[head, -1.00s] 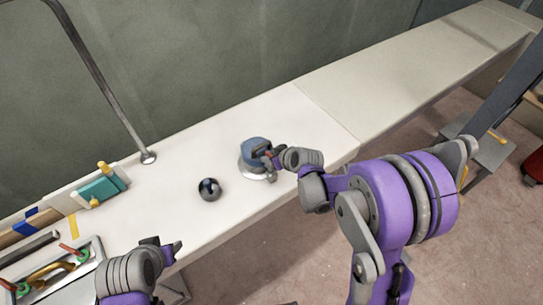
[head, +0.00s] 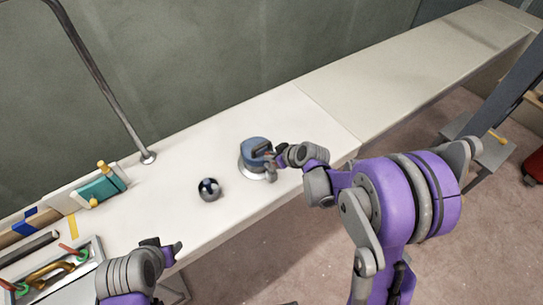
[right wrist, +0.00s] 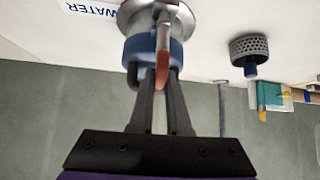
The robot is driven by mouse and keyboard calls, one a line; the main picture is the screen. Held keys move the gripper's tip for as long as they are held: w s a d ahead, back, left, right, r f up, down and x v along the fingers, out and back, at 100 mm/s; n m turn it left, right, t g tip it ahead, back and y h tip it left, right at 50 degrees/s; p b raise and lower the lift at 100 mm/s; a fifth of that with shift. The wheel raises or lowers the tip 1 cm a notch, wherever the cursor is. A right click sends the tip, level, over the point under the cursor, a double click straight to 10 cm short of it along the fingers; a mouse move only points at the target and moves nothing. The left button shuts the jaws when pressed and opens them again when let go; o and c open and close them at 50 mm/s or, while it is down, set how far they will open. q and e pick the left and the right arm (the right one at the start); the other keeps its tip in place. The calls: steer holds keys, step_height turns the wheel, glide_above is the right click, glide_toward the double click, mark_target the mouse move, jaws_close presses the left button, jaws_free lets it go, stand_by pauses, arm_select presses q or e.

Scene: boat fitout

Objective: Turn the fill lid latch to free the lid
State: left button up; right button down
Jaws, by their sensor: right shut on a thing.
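The fill lid (head: 254,148) is a blue cap on a round metal flange on the white counter, in the middle of the head view. In the right wrist view the blue cap (right wrist: 142,50) sits at top centre. Its latch (right wrist: 162,62) is a metal lever with a reddish end. My right gripper (right wrist: 158,82) is shut on the latch; its dark fingers flank the reddish end. It also shows in the head view (head: 271,161), where the fingers partly cover the latch. My left gripper (head: 176,248) hangs at lower left, away from the lid; its jaw gap is unclear.
A metal pole (head: 148,157) rises behind. A teal block (head: 100,190) and a tray with a brass handle (head: 50,272) are at left. The counter right of the lid is clear.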

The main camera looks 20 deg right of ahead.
steer(key=n+g+y, duration=0.1)
steer(key=n, duration=0.1)
steer(key=n+g+y, duration=0.1)
steer(key=n, duration=0.1)
steer(key=shift+d+y+b, duration=0.1)
steer(key=shift+y+b, duration=0.2)
steer(key=shift+b, duration=0.1)
steer(key=n+g+y, duration=0.1)
steer(key=n+g, duration=0.1)
steer(key=n, duration=0.2)
steer(key=shift+g+y, duration=0.3)
steer(key=n+g+b, duration=0.1)
steer(key=n+g, duration=0.1)
steer(key=n, duration=0.1)
steer(key=shift+n+g+y, duration=0.3)
steer(key=shift+g, duration=0.1)
steer(key=shift+n+g, duration=1.4)
steer(key=shift+n, duration=0.4)
steer(key=c, duration=0.9)
jaws_free()
